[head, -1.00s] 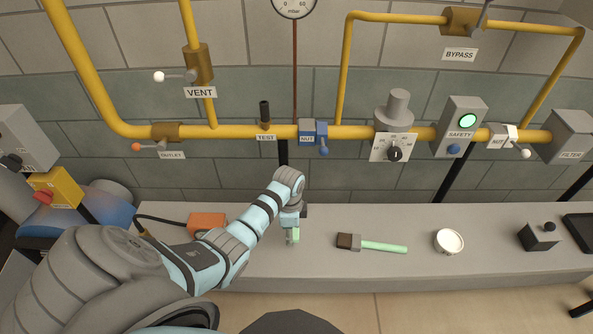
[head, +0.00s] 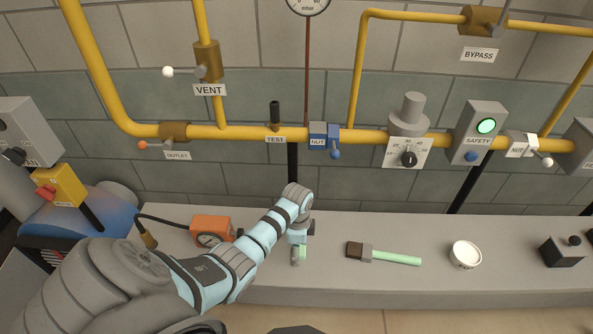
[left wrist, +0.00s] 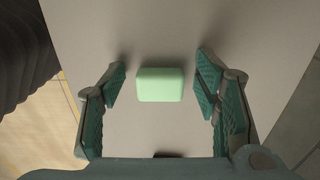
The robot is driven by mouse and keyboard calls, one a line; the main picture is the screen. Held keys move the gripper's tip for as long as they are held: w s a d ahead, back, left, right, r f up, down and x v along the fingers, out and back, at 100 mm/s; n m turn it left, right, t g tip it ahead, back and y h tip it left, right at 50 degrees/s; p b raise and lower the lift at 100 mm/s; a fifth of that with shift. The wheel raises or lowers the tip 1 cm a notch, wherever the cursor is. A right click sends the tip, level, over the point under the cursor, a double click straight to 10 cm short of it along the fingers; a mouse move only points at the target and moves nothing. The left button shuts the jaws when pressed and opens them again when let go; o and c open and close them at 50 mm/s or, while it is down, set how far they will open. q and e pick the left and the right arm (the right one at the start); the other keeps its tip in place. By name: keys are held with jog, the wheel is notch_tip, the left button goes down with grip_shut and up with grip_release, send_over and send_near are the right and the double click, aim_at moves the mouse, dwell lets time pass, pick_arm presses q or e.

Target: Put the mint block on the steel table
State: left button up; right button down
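The mint block (left wrist: 160,84) is a small pale green block with rounded edges. It shows in the left wrist view between the two fingers of my left gripper (left wrist: 160,88), with a gap on each side. The gripper is open and touches neither side of the block. In the head view my left gripper (head: 298,257) points down over the grey steel table (head: 335,280), and the block (head: 302,250) is partly hidden by it. The block appears to rest on the table surface. My right gripper is not in view.
A brush with a mint handle (head: 397,258) lies right of the gripper. A white round tub (head: 465,254) and a black box (head: 562,252) stand farther right. An orange gauge box (head: 212,231) stands left, beside my arm. Yellow pipes (head: 240,133) run along the wall behind.

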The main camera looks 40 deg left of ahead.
pick_arm(q)
jog(key=shift+r, duration=0.4)
notch_tip(320, 180, up, 12)
jog(key=p, duration=0.3)
jog(key=shift+f, duration=0.15)
